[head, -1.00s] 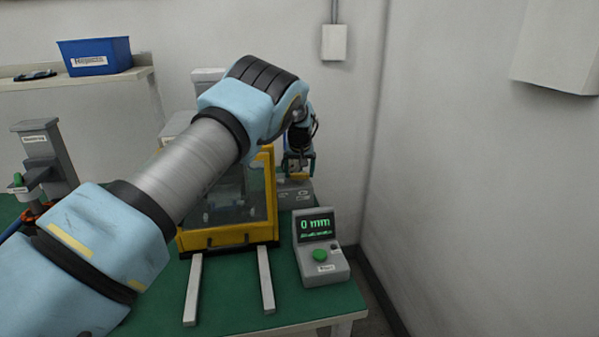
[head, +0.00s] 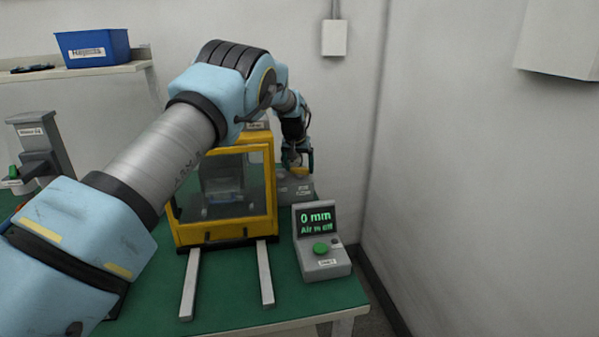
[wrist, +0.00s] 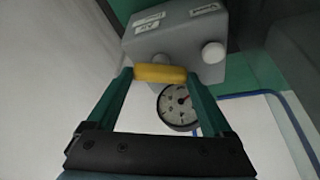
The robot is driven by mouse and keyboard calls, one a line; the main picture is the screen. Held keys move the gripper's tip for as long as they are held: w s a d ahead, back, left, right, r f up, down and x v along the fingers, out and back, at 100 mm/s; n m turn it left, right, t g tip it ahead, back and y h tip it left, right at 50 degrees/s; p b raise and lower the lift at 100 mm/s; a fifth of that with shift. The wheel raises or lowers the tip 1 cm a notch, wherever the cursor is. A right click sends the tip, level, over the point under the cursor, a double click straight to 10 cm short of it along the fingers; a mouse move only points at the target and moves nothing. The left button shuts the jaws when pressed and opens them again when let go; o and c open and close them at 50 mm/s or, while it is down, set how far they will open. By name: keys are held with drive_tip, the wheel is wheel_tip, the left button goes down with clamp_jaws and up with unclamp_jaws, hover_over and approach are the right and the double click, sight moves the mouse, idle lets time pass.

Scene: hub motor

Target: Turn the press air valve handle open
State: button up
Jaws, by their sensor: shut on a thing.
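The yellow valve handle (wrist: 160,73) lies across the space between my fingers in the wrist view. My gripper (wrist: 159,77) is shut on it, one green finger at each end. The handle sits at the front of a grey valve box (wrist: 172,40) with small white labels. In the head view my gripper (head: 298,164) is at the box (head: 296,188), behind the press at the back right of the bench. The handle shows there only as a small yellow patch. A round dial gauge (wrist: 178,105) is below the handle in the wrist view.
The yellow-framed press guard (head: 225,190) stands just left of the valve box. A grey control panel (head: 320,240) with a green button stands in front; its screen reads "0 mm" and seemingly "Air is off". The wall is close behind and right. A pale knob (wrist: 213,52) is beside the handle.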

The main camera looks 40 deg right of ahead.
drive_tip(key=o, duration=1.1)
drive_tip(key=shift+o, duration=0.2)
drive_tip(key=b+v, duration=0.3)
drive_tip(key=v, duration=0.7)
drive_tip(key=shift+s+r, duration=0.15)
drive_tip(key=shift+r, duration=0.2)
drive_tip(key=shift+a, duration=0.1)
